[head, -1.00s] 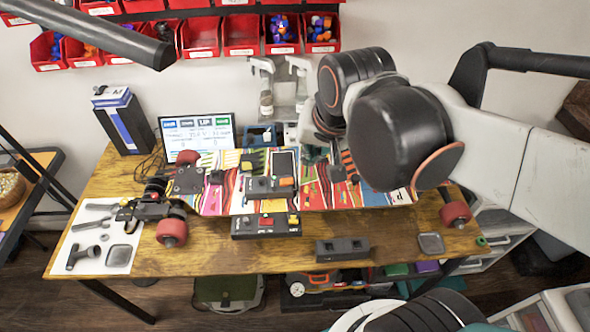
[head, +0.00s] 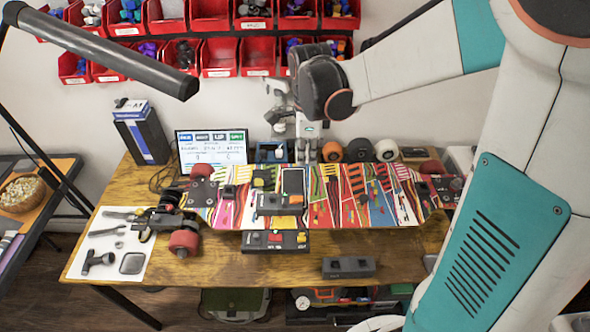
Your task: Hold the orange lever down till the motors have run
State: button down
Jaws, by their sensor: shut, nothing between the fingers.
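The orange lever (head: 295,198) sits on a dark grey box (head: 272,205) on the striped skateboard deck (head: 405,205). My gripper (head: 307,154) hangs down behind the deck's far edge, beyond the lever and apart from it. It is shut and empty, and its fingertips are small in this view. The deck lies upside down on the table, with red wheels (head: 184,242) and dark motor parts (head: 165,222) at its left end. A lit screen (head: 212,148) stands behind the deck's left part; its small text is hard to read.
A control box (head: 275,241) with red and yellow buttons stands in front of the deck. A grey block (head: 348,267) lies near the table's front edge. Round wheels (head: 358,150) stand behind the deck. A white tool mat (head: 112,270) lies at left. Red bins (head: 219,57) hang above.

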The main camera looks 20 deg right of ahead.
aim_at(298, 199)
notch_tip(298, 199, down, 14)
jog(key=b, duration=0.4)
dwell(0.4)
jog(key=shift+b, duration=0.35)
